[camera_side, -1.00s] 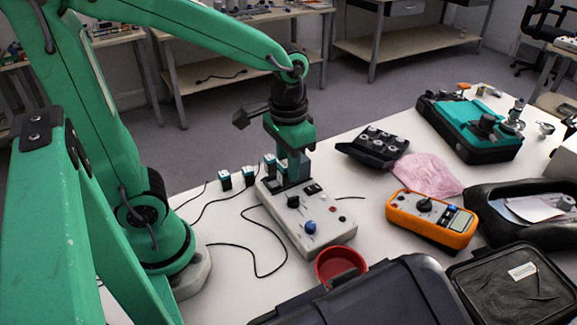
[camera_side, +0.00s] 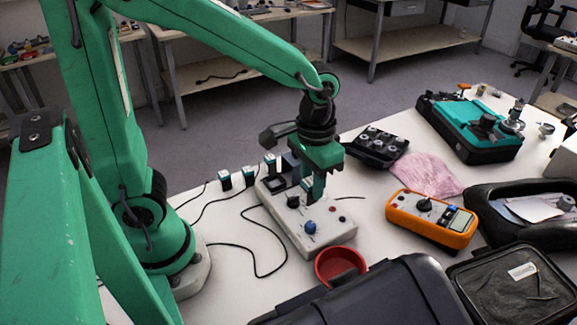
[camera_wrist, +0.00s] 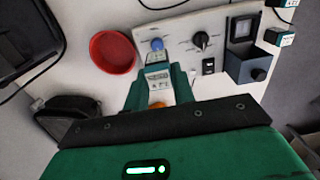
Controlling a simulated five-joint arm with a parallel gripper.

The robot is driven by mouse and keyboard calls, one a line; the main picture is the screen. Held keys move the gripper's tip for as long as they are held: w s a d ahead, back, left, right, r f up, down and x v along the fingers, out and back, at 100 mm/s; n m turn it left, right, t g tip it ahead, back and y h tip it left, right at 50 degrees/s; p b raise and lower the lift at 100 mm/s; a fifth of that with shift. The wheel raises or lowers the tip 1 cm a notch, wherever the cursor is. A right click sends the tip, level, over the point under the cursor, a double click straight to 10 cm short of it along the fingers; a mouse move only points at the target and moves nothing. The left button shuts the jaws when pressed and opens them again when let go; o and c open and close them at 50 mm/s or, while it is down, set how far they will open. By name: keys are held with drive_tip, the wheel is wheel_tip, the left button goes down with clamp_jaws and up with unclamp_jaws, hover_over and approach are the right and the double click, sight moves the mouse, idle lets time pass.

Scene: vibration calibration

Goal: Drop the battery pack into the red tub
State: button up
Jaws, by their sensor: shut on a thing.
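My gripper (camera_side: 313,192) is shut on the battery pack, a small teal block with a white label. The battery pack (camera_wrist: 158,78) shows between the green fingers in the wrist view; in the side view the gripper mostly hides it. My gripper holds it above the white control box (camera_side: 325,233), near its blue knob. The red tub (camera_side: 341,265) is a round, open, shallow dish at the near end of that box. It looks empty. In the wrist view the red tub (camera_wrist: 112,52) lies up and left of the held pack.
Similar teal blocks (camera_side: 225,180) stand left of the box, with black cables on the white table. An orange meter (camera_side: 431,217) stands to the right beside a pink cloth (camera_side: 425,174). A large dark case (camera_side: 375,293) stands close in front of the tub.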

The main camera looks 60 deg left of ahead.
hover_over(340, 271)
drive_tip(key=d, duration=0.1)
wheel_tip(340, 271, down, 5)
drive_tip(key=shift+s+d+f, duration=0.15)
drive_tip(key=shift+d+f, duration=0.05)
drive_tip(key=shift+d, duration=0.55)
drive_tip(key=shift+f, duration=0.15)
drive_tip(key=shift+f, duration=2.85)
drive_tip(key=o, duration=1.1)
drive_tip(key=shift+r, duration=0.1)
